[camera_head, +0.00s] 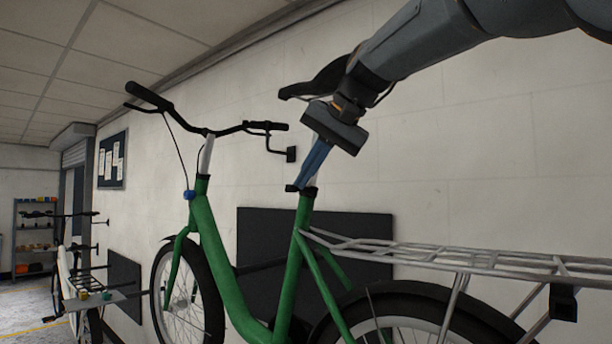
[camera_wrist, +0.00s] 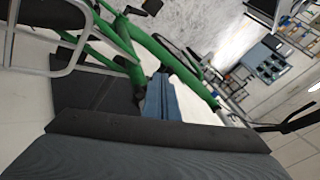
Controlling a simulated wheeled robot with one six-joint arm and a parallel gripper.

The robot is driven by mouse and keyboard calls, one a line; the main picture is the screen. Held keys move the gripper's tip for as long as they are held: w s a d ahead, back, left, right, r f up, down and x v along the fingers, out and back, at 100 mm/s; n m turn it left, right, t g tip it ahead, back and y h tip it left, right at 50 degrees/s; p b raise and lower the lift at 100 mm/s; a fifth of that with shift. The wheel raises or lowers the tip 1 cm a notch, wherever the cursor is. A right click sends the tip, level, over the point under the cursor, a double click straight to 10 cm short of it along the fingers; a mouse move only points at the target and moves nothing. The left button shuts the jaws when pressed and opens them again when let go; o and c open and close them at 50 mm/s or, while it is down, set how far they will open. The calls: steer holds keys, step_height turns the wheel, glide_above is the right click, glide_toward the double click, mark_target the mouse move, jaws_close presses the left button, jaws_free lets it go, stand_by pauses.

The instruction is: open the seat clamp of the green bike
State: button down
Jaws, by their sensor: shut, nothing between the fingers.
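The green bike (camera_head: 222,240) stands side-on along the wall in the head view. Its frame (camera_wrist: 145,42) also crosses the wrist view. The dark seat clamp (camera_head: 305,190) sits at the top of the green seat tube, with a short dark piece sticking out to the left. My gripper (camera_head: 302,184) comes down from the upper right, its blue fingers shut together and tips right by the clamp. I cannot tell whether they touch it. The fingers (camera_wrist: 161,80) hide the clamp in the wrist view. The black saddle (camera_head: 318,80) is partly hidden behind my wrist.
A silver rear rack (camera_head: 450,258) extends right behind the seat tube. The handlebar (camera_head: 205,130) is to the left. A dark panel (camera_head: 360,224) is on the wall behind. A white bike (camera_head: 64,265) and a shelf (camera_head: 35,235) stand farther left.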

steer(key=s+d+r+b, duration=0.4)
steer(key=s+r, duration=0.2)
steer(key=s, duration=0.3)
steer(key=shift+d+r, duration=0.35)
stand_by(0.3)
